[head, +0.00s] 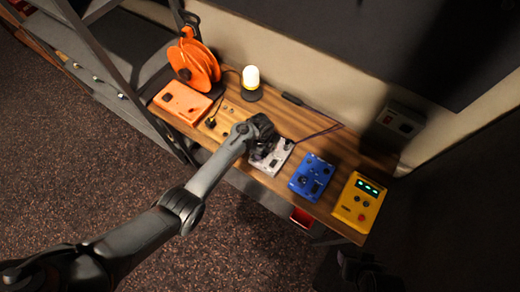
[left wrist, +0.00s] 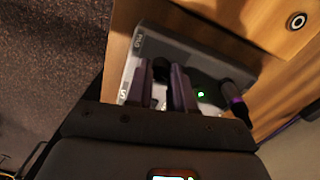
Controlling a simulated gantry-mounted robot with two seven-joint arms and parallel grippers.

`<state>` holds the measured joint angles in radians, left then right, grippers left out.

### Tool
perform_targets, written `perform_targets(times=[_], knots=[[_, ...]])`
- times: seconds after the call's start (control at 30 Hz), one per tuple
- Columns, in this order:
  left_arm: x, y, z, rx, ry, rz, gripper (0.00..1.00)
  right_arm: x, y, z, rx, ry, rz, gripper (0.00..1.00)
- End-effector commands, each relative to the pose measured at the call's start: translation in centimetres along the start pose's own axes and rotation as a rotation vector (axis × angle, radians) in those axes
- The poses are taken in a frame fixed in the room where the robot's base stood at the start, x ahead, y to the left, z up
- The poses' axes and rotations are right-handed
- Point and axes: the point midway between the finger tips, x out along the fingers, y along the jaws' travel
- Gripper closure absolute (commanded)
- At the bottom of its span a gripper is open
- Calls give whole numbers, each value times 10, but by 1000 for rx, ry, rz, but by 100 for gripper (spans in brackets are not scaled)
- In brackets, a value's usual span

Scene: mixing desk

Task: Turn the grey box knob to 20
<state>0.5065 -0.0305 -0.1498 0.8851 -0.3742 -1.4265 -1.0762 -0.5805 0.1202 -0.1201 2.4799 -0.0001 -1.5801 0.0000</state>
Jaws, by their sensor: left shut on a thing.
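The grey box (head: 269,167) sits on the wooden desk in the head view, between an orange-yellow panel and a blue box. In the left wrist view the grey box (left wrist: 200,60) lies under my fingers, with a green light lit on its face. My left gripper (head: 261,142) is over the box's upper part. In the left wrist view my left gripper (left wrist: 162,68) has its two fingers on either side of the dark knob (left wrist: 161,68), shut on it. The knob is mostly hidden, and its setting cannot be read. A dark shape at the lower right of the head view may be my right gripper (head: 362,272).
The blue box (head: 312,177) and a yellow box (head: 357,204) with a lit display stand to the right. An orange box (head: 182,102), an orange cable reel (head: 194,66) and a lit lamp (head: 251,83) stand to the left. A dark cable runs behind the grey box.

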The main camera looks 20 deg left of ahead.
Motion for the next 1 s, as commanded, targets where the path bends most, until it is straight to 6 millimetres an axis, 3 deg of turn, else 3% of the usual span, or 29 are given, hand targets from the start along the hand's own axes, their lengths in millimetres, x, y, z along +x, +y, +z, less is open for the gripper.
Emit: perform_targets(times=[0.5, 1.0], knots=[[-1, 0, 0, 333, -17, 0, 100, -11, 1, -3, -4, 0, 3, 50], [0, 0, 0, 390, -19, 0, 100, -12, -1, -4, 5, 1, -4, 50]])
